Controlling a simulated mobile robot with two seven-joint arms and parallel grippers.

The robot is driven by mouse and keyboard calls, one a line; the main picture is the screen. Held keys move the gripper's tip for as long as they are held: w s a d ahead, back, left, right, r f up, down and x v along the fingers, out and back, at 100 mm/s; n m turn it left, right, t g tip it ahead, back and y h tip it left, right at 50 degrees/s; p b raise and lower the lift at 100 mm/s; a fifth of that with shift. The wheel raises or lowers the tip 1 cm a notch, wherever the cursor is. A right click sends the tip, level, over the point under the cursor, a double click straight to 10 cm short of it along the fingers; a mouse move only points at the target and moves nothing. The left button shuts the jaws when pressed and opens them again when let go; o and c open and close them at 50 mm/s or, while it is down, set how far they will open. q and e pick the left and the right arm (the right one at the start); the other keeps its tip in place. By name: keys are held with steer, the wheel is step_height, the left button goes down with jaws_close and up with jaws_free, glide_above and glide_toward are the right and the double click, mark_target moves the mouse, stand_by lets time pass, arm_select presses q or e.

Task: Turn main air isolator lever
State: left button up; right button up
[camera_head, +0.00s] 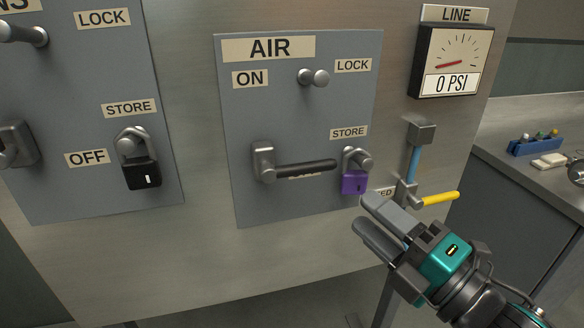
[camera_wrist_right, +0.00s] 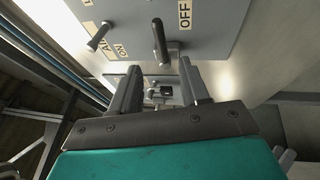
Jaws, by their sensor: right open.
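The air isolator lever (camera_head: 306,169) is on the grey panel marked AIR. Its grey hub is at the left and its dark handle points right, roughly level, over a mostly hidden label below the ON label (camera_head: 250,79). The dark handle also shows in the right wrist view (camera_wrist_right: 159,40), beside an OFF label (camera_wrist_right: 184,14). My right gripper (camera_head: 361,213) is open and empty, below and right of the handle and apart from it. Its two fingers (camera_wrist_right: 160,75) stand apart in the wrist view. My left gripper is out of view.
A purple padlock (camera_head: 354,182) hangs at the STORE hook, just right of the handle's tip. The LOCK peg (camera_head: 313,78) is above. A yellow handle (camera_head: 438,199) and blue pipe (camera_head: 413,165) are right of the panel. The gauge (camera_head: 451,62) reads 0 PSI. A black padlock (camera_head: 141,173) hangs left.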

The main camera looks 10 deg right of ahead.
mark_target(318, 170)
steer(key=b+x, duration=1.1)
steer(key=b, duration=0.3)
steer(key=shift+w, duration=0.3)
steer(key=shift+w+a+r, duration=0.1)
steer(key=shift+w+a, duration=0.2)
steer(key=shift+w, duration=0.25)
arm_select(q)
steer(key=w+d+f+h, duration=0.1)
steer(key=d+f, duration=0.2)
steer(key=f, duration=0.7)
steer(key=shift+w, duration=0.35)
